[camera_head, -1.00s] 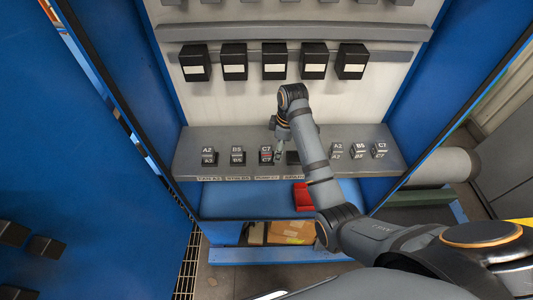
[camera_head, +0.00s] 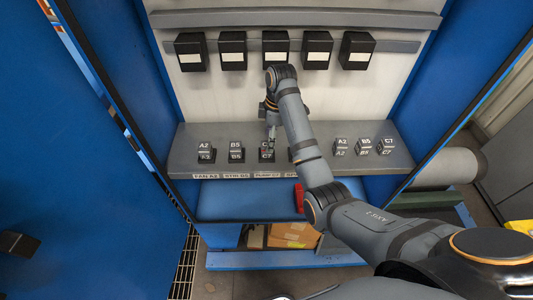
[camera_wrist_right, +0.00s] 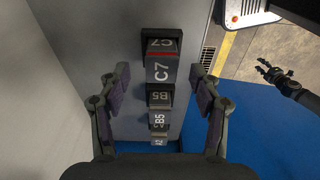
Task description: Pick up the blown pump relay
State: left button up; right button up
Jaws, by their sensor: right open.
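The relay in the PUMP C7 place (camera_head: 267,154) is a dark block marked C7 on the grey shelf (camera_head: 185,160). My right gripper (camera_head: 271,138) comes down over it from behind and partly hides it. In the wrist view the C7 relay (camera_wrist_right: 163,66) has a red stripe across its top edge and stands between the open fingers of my right gripper (camera_wrist_right: 160,78), with a gap on both sides. My left gripper (camera_wrist_right: 270,70) shows small and dark at the right of the wrist view; its jaw state is unclear.
Dark relays A2 (camera_head: 206,153) and B5 (camera_head: 236,153) stand left of C7. Several grey relays (camera_head: 363,147) stand at the right. A red bin (camera_head: 299,197), partly behind my arm, is below the shelf. Black boxes (camera_head: 275,48) hang above on a rail.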

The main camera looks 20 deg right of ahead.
jog(key=f+b, duration=0.2)
jog(key=f, duration=0.1)
jog(key=shift+s+a+b, duration=0.1)
jog(key=shift+a+b, duration=0.25)
jog(key=shift+a+f, duration=0.1)
jog(key=shift+f, duration=0.15)
jog(key=shift+w+a+f+p, duration=0.1)
jog(key=shift+w+f+p, duration=0.2)
jog(key=shift+f, duration=0.35)
jog(key=shift+s, duration=0.2)
jog(key=c, duration=1.3)
jog(key=shift+r, duration=0.1)
